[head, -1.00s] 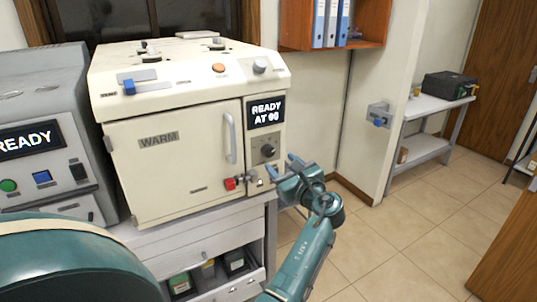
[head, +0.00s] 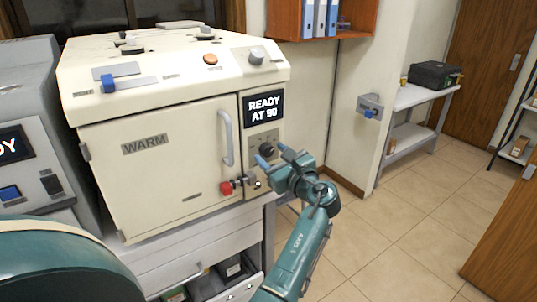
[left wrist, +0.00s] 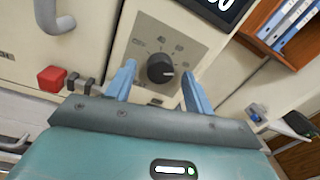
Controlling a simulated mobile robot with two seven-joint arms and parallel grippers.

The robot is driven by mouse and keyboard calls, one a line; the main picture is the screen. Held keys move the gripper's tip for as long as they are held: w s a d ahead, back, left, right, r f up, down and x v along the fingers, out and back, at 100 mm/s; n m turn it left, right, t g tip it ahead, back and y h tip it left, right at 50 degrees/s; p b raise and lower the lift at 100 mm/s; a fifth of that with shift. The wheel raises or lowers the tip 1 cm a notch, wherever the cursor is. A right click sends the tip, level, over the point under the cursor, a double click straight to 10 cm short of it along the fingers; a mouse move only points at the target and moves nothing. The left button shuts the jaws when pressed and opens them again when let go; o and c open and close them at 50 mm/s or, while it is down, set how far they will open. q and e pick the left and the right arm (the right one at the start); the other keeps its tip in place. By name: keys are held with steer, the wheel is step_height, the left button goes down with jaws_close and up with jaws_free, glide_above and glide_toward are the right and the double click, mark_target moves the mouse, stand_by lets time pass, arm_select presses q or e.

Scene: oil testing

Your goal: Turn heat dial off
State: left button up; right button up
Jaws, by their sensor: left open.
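The heat dial (head: 267,151) is a black round knob on a grey plate at the right of the cream machine's front (head: 172,165). In the left wrist view the dial (left wrist: 160,68) appears between my left gripper's two blue fingers, with its white pointer mark toward the right. My left gripper (head: 273,156) is open and empty, in front of the dial and partly covering its plate in the head view. Whether the fingers touch the dial cannot be told. A display (head: 264,106) above it reads READY AT 90. My right gripper is not in view.
A red latch knob (head: 226,188) and a door handle (head: 226,138) are left of the dial. A grey machine (head: 30,150) stands at far left. A side table with a black case (head: 434,74) is at the back right. The tiled floor (head: 400,235) is open.

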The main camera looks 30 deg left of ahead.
arm_select(q)
steer(key=shift+a, duration=0.1)
stand_by(0.3)
steer(key=c, duration=1)
